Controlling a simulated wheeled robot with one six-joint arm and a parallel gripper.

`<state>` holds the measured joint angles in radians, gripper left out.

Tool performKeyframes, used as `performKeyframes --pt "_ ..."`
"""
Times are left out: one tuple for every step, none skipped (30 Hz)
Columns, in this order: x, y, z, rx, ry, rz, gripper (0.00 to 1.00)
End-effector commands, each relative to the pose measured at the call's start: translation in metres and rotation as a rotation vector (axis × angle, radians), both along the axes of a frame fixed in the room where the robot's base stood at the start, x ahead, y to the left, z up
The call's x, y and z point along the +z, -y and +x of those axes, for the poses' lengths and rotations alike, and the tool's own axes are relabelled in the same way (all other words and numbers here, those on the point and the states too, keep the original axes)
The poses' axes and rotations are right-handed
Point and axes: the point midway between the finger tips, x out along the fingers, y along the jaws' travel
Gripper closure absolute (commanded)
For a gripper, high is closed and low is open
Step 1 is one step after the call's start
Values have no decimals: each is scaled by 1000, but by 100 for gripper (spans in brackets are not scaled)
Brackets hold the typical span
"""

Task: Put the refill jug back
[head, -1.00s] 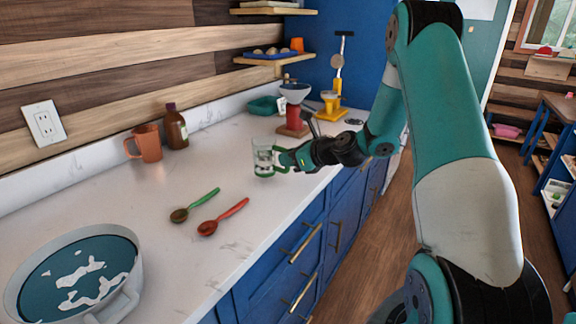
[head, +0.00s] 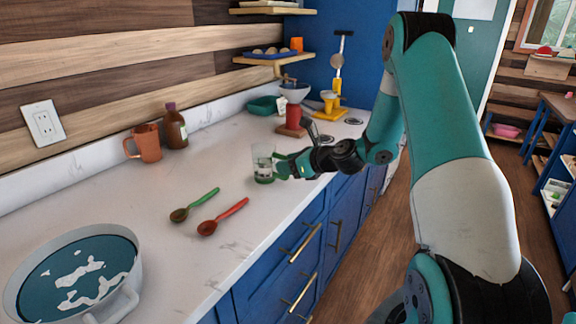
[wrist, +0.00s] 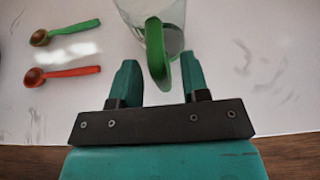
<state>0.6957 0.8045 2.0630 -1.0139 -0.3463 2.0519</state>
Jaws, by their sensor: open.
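A clear glass jug (head: 263,166) with a green handle and green base stands upright on the white counter in the head view. In the wrist view the jug (wrist: 160,14) is at the top, partly cut off by the frame edge. Its green handle (wrist: 157,52) points at me and lies between my fingertips. My gripper (head: 285,166) is on the jug's right side. In the wrist view my gripper (wrist: 160,78) is open, with a finger on each side of the handle and gaps showing. Whether the jug holds liquid is hard to tell.
A green spoon (head: 195,205) and a red spoon (head: 222,217) lie nearer on the counter (head: 160,262). An orange mug (head: 148,144) and a brown bottle (head: 175,128) stand by the wall. A red stand with a bowl (head: 292,118) and a green tray (head: 263,106) are behind the jug.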

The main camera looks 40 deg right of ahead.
Motion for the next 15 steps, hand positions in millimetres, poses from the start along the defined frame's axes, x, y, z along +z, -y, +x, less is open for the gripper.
performKeyframes --pt "1 3 -5 -4 -1 0 58" --pt "3 4 -9 -3 -1 -1 58" --pt "5 7 -15 -4 -1 0 58" --pt "8 9 -20 -5 0 0 58" --pt "10 11 -25 -6 0 1 58" --pt "14 14 -33 -6 0 0 58" --pt "16 17 -39 -8 -1 0 58" --pt "19 18 -45 -7 0 0 58" --pt "23 21 -53 -7 0 0 58" --pt "25 23 -59 -7 0 0 58" --pt "28 26 -65 -7 0 -1 58" --pt "31 28 -72 -6 0 0 58" --pt "33 29 -76 -6 1 1 58" --pt "35 31 -81 -5 0 0 58" --pt "38 33 -86 -5 0 -1 58"
